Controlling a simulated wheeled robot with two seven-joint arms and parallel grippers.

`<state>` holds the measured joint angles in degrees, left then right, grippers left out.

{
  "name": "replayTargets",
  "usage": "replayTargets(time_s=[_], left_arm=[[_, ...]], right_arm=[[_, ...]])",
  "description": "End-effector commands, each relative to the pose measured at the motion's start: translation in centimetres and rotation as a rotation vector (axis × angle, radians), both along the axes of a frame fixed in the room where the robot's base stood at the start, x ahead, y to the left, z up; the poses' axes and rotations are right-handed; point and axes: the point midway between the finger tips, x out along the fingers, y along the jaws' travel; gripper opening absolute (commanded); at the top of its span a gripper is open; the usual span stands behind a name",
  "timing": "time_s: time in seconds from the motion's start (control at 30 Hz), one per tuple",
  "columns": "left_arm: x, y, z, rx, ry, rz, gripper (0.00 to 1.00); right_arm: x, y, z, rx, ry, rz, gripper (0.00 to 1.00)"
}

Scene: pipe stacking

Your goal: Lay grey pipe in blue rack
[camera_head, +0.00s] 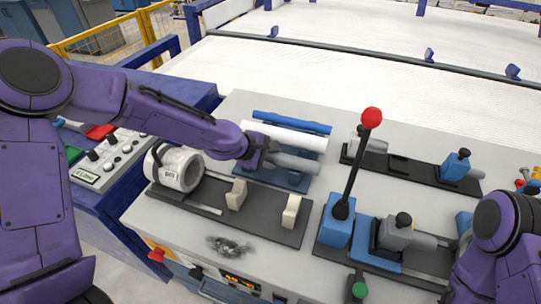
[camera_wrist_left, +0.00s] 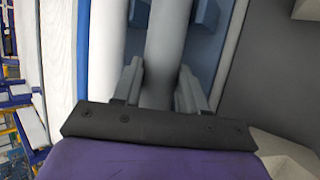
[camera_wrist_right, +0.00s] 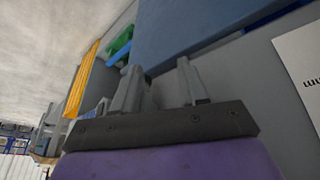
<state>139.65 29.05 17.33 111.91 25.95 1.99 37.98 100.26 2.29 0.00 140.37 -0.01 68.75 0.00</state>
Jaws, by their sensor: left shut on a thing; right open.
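The grey pipe (camera_head: 298,163) lies sideways at the blue rack (camera_head: 290,184), nearest the front, beside a white pipe (camera_head: 290,138) and a blue pipe (camera_head: 290,122). My left gripper (camera_head: 262,158) is shut on the grey pipe near its left end. In the left wrist view the grey pipe (camera_wrist_left: 166,40) runs between the fingers (camera_wrist_left: 160,90), with blue rack surface (camera_wrist_left: 201,52) beside it. I cannot tell whether the pipe touches the rack. My right gripper (camera_wrist_right: 160,85) is open and empty in the right wrist view; its fingers are outside the head view.
A white cylinder (camera_head: 178,168) and a dark tray (camera_head: 272,220) with two cream blocks lie in front of the rack. A lever with a red knob (camera_head: 371,117) stands to its right. Bare grey tabletop surrounds the rack's right side.

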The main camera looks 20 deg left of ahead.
Motion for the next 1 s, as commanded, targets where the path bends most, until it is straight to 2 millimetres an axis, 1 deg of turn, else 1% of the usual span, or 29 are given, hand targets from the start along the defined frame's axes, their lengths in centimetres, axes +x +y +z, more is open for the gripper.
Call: replayTargets(time_s=[0.07, 0.1, 0.17, 0.4, 0.5, 0.57, 0.8, 0.9, 1.0], left_arm=[[0.0, 0.0, 0.1, 0.000, -0.001, 0.000, 0.09], [0.0, 0.0, 0.1, 0.000, -0.001, 0.000, 0.52], [0.0, 0.0, 0.1, 0.000, -0.001, 0.000, 0.71], [0.0, 0.0, 0.0, 0.000, 0.000, 0.000, 0.72], [-0.2, 0.2, 0.4, 0.000, -0.001, 0.000, 0.72], [-0.7, 0.5, 1.1, 0.000, -0.002, 0.000, 0.72], [-3.8, 2.7, 5.4, 0.001, -0.005, 0.001, 0.72], [-5.0, 3.5, 6.6, 0.001, -0.004, 0.000, 0.72], [-5.7, 4.0, 7.4, 0.000, -0.001, 0.000, 0.72]], right_arm=[[0.0, 0.0, 0.1, 0.000, 0.000, 0.000, 0.43], [0.0, 0.0, 0.1, 0.000, 0.000, 0.000, 0.43], [0.0, 0.0, 0.1, 0.000, 0.000, 0.000, 0.43], [0.0, 0.0, 0.0, 0.000, 0.000, 0.000, 0.43], [0.0, 0.0, 0.1, 0.000, 0.000, 0.000, 0.43], [0.0, 0.0, 0.2, 0.000, 0.000, 0.000, 0.43], [0.0, 0.0, 0.9, 0.000, 0.000, 0.000, 0.43], [0.0, 0.0, 1.2, 0.000, 0.000, 0.000, 0.43], [0.0, 0.0, 1.3, 0.000, 0.000, 0.000, 0.43]])
